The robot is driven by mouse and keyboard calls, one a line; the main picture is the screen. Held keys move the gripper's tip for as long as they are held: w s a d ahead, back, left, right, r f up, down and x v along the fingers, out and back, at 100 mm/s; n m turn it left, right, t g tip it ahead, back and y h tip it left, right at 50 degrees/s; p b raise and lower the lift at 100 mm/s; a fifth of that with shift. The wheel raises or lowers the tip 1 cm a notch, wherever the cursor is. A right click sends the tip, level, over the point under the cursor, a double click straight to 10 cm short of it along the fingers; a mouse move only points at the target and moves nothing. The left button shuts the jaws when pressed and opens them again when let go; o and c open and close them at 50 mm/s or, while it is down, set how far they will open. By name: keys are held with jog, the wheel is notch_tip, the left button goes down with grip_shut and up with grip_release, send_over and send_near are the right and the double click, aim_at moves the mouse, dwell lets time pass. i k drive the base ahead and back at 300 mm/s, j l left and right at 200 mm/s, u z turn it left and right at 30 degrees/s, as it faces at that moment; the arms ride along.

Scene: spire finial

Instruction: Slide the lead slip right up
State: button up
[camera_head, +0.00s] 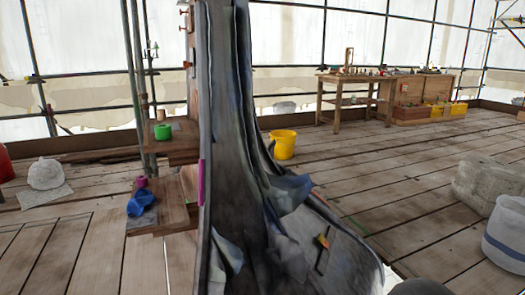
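A tall grey lead-covered spire (250,150) fills the middle of the head view and flares out at its foot. Loose, bent grey lead flaps (287,192) stand off its lower part, and a lower flap (228,250) curls at the left. I cannot tell which piece is the lead slip. A small orange and green item (322,241) lies on the flared foot. A magenta strip (201,182) shows at the spire's left edge. My gripper is not in view.
Wooden steps (175,234) beside the spire hold a blue cloth (141,202) and a green roll (163,131). A yellow bucket (283,145) stands behind. A workbench (345,100) is at the back. Stone block (488,182) and white tub (506,234) sit right. Planks between are clear.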

aim_at(185, 64)
jog(key=k+l, duration=0.35)
jog(key=k+z, duration=0.1)
jog(key=k, duration=0.65)
jog(key=k+l, duration=0.15)
jog(key=k, duration=0.6)
jog(key=k+j, duration=0.25)
jog(key=j, duration=0.25)
jog(key=k+j+z, duration=0.15)
jog(key=j, duration=0.3)
jog(key=k+j, duration=0.4)
jog(key=k+j+z, duration=0.15)
jog(key=j, duration=0.35)
jog(key=j+z, duration=0.2)
jog(key=j, duration=2.2)
jog(key=i+j, duration=0.45)
jog(key=i+j+z, duration=0.1)
jog(key=i+j, duration=0.4)
jog(key=j, duration=0.15)
jog(key=i+j, duration=0.45)
jog(key=j, duration=0.15)
jog(key=i+l+u, duration=0.1)
jog(key=i, duration=1.7)
